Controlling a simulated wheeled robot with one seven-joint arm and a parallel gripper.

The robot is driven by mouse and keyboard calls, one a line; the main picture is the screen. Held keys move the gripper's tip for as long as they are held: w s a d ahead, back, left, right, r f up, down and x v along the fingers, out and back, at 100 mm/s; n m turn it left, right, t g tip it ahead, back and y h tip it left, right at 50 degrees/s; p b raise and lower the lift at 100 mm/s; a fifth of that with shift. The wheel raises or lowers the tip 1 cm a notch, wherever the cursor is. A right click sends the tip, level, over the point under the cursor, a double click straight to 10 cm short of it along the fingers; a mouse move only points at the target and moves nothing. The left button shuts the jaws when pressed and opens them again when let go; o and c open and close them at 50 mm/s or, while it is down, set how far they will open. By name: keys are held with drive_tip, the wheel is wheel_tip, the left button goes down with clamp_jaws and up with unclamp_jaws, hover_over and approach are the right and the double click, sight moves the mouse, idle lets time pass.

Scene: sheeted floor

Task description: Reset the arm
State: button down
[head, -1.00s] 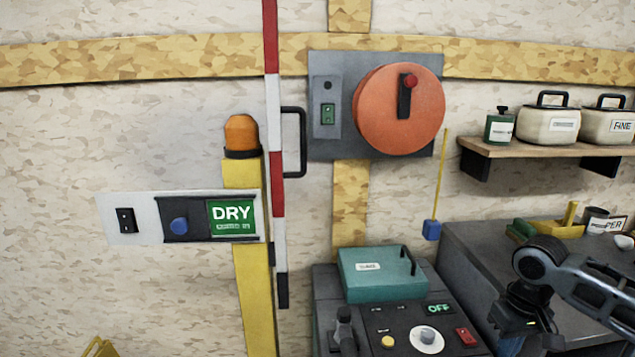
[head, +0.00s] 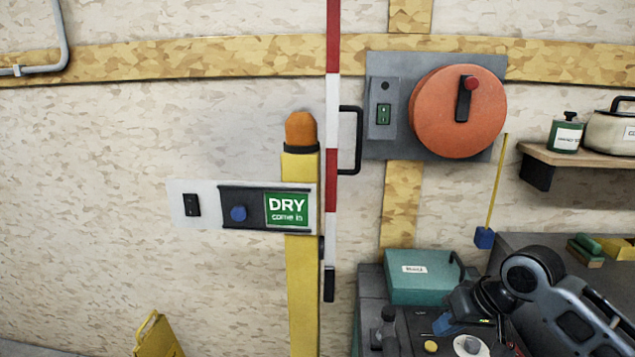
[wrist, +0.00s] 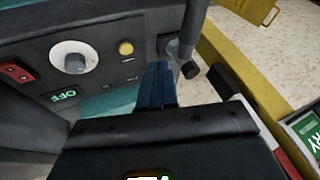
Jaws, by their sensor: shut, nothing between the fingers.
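My gripper (head: 446,324) is at the lower right of the head view, in front of the dark control console (head: 370,300). In the wrist view my gripper (wrist: 160,75) shows its two dark blue fingers together, with nothing between them. The fingertips point toward the console's front edge, between a yellow button (wrist: 125,48) and a grey lever (wrist: 184,55). I cannot tell whether they touch anything. My arm is bent, with its elbow low at the right of the head view.
The console carries a teal box (head: 425,285), a white knob (wrist: 75,60) and a red switch (wrist: 17,71). A yellow post (head: 302,270), a striped pole (head: 331,150) and a DRY sign (head: 287,210) stand left. A grey bench (head: 520,245) is right.

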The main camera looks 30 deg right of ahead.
drive_tip(key=w+a+r+t+y, duration=0.1)
drive_tip(key=w+a+r+t, duration=0.2)
drive_tip(key=a, duration=0.4)
drive_tip(key=w+a+r+t+y, duration=0.1)
drive_tip(key=w+a+r+t, duration=0.2)
drive_tip(key=a, duration=0.5)
drive_tip(key=w+a+r+t+y, duration=0.1)
drive_tip(key=w+a+r+t, duration=0.1)
drive_tip(key=w+a+r, duration=0.35)
drive_tip(key=s+a+f+m+t+h, duration=0.1)
drive_tip(key=s+a+m+t, duration=0.15)
drive_tip(key=s+a, duration=0.35)
drive_tip(key=s+a+f+m+h, duration=0.15)
drive_tip(key=s+f, duration=0.25)
drive_tip(key=s, duration=0.6)
drive_tip(key=s+a+f+h, duration=0.2)
drive_tip(key=s+f+h, duration=0.15)
drive_tip(key=s, duration=0.65)
drive_tip(key=s+d+r+n, duration=0.1)
drive_tip(key=s+d+n, duration=0.1)
drive_tip(key=s, duration=0.4)
drive_tip(key=s+d+r+n+g+y, duration=0.1)
drive_tip(key=s+d+n, duration=0.2)
drive_tip(key=s, duration=0.3)
drive_tip(key=s+d+n, duration=0.2)
drive_tip(key=s+n, duration=0.1)
drive_tip(key=s, duration=0.3)
drive_tip(key=shift+s+d+r, duration=0.35)
drive_tip(key=shift+s+r, duration=0.05)
drive_tip(key=shift+d, duration=0.1)
